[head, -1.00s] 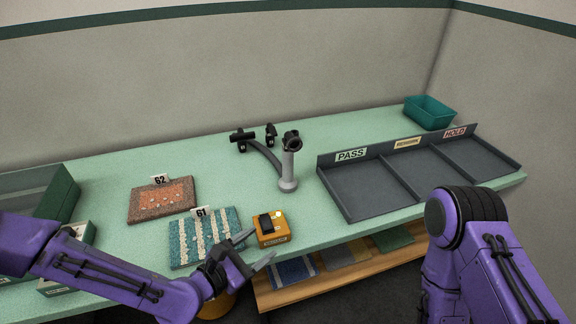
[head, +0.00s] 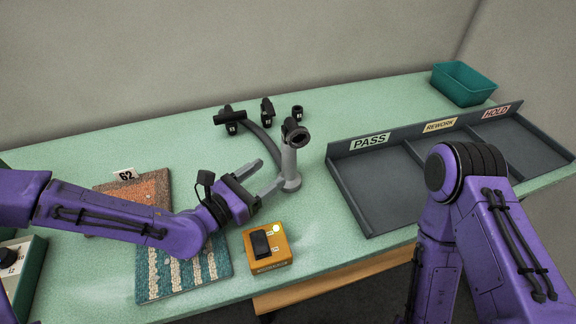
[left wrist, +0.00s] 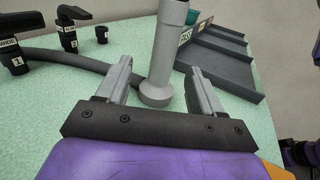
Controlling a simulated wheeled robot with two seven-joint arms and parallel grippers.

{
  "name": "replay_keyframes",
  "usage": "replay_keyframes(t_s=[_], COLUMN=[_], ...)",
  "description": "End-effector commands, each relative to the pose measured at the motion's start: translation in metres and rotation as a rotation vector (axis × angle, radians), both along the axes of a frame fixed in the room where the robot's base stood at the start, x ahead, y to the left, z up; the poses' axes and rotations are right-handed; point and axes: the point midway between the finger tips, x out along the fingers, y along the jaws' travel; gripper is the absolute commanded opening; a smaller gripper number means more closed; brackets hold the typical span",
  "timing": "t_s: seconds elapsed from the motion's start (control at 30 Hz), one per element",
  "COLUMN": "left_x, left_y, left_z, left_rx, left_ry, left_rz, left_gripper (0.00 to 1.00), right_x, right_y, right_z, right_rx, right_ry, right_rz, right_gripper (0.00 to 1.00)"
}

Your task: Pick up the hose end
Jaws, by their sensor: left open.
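The hose end is a grey upright tube (head: 289,160) with a black ring-shaped top and a round grey foot, standing on the green bench. A dark hose runs from it toward the back left. My left gripper (head: 269,174) is open just left of and in front of the tube's lower part. In the left wrist view the tube (left wrist: 166,50) stands beyond and between the two open fingers (left wrist: 158,85), and I cannot tell whether they touch it. My right arm shows at the right, but its gripper is out of view.
Black nozzles (head: 230,120) stand at the back. An orange switch box (head: 267,249) sits in front of the tube. A grey tray (head: 345,190) marked PASS, REWORK and HOLD is at right, a teal bin (head: 464,84) behind it. Carpet samples (head: 185,270) lie under my left arm.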

Motion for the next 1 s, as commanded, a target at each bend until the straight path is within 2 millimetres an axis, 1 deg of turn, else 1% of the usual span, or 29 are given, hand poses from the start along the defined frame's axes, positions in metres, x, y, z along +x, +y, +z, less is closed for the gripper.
replay_keyframes(t_s=[0.03,0.1,0.27,0.43,0.5,0.63,0.8,0.83,0.87,0.9,1.0], left_x=[0.006,0.015,0.03,0.048,0.058,0.065,0.066,0.066,0.066,0.066,0.065], left_y=[-0.009,-0.019,-0.033,-0.055,-0.062,-0.069,-0.069,-0.069,-0.069,-0.069,-0.069], left_z=[0.002,0.002,0.001,0.001,-0.001,-0.003,-0.004,-0.004,-0.004,-0.004,-0.004], left_rx=[0.003,0.003,0.001,0.003,0.002,0.001,0.001,0.001,0.001,0.001,0.001], left_ry=[0.0,0.0,0.0,0.001,0.001,0.001,0.001,0.001,0.001,0.001,0.001], left_rz=[-0.006,-0.007,-0.005,-0.006,-0.002,-0.001,0.0,0.0,0.0,0.0,0.0], left_gripper=[0.67,0.67,0.67,0.67,0.67,0.67,0.67,0.63,0.54,0.41,0.11], right_x=[0.0,0.0,0.0,0.0,0.0,0.0,0.0,0.0,0.0,0.0,0.0], right_y=[0.0,0.0,0.0,0.0,0.0,0.0,0.0,0.0,0.0,0.0,0.0], right_z=[0.005,0.008,0.013,0.031,0.033,0.035,0.033,0.033,0.033,0.033,0.033], right_rx=[0.001,0.001,0.0,0.0,0.0,0.0,0.0,0.0,0.0,0.0,0.0], right_ry=[0.001,0.001,0.0,0.0,0.0,0.0,0.0,0.0,0.0,0.0,0.0], right_rz=[0.0,0.0,0.0,0.0,0.0,0.0,0.0,0.0,0.0,0.0,0.0], right_gripper=[0.51,0.51,0.51,0.51,0.51,0.51,0.51,0.51,0.51,0.51,0.51])
